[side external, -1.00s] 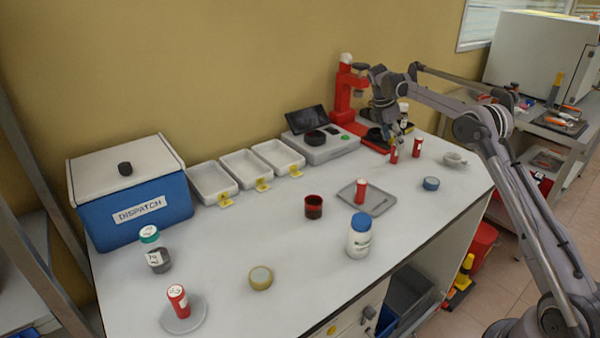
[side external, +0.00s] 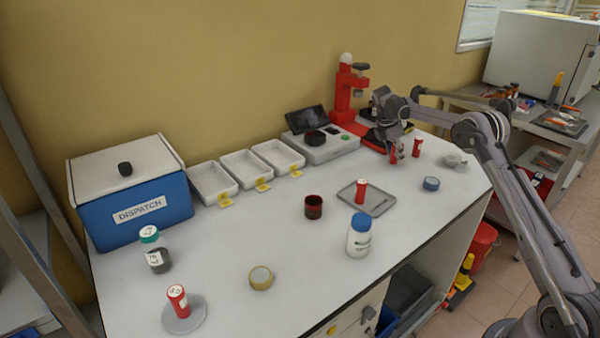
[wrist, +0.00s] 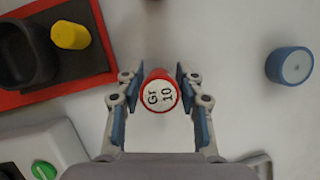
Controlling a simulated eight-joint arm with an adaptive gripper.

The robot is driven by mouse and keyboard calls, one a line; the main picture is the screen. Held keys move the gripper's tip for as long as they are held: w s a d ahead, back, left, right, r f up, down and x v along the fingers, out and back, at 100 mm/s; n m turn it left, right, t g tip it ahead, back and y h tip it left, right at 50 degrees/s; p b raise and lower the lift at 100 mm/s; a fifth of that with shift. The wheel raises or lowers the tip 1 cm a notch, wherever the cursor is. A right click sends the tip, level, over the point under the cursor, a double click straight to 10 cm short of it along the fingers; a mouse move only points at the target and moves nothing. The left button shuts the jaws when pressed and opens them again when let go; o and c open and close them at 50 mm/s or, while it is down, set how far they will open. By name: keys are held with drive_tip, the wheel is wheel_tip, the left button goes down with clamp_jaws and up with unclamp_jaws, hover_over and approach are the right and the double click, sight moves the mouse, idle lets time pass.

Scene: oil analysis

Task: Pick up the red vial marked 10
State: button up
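The red vial marked 10 (wrist: 162,91) stands between the two fingers of my gripper (wrist: 160,84) in the wrist view. Its pale lid reads "Gr 10". The finger pads are close on both sides of it. I cannot tell whether they press on it or leave a thin gap. In the side view my gripper (side external: 402,154) is down at table height at the right of the bench and partly hides the vial there.
A red stand (side external: 345,92) and an instrument with a green button (side external: 325,150) are behind and left. A grey tray (side external: 378,205) holds another red vial (side external: 361,192).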

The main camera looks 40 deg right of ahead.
drive_tip(key=c, duration=0.4)
drive_tip(key=shift+r, duration=0.15)
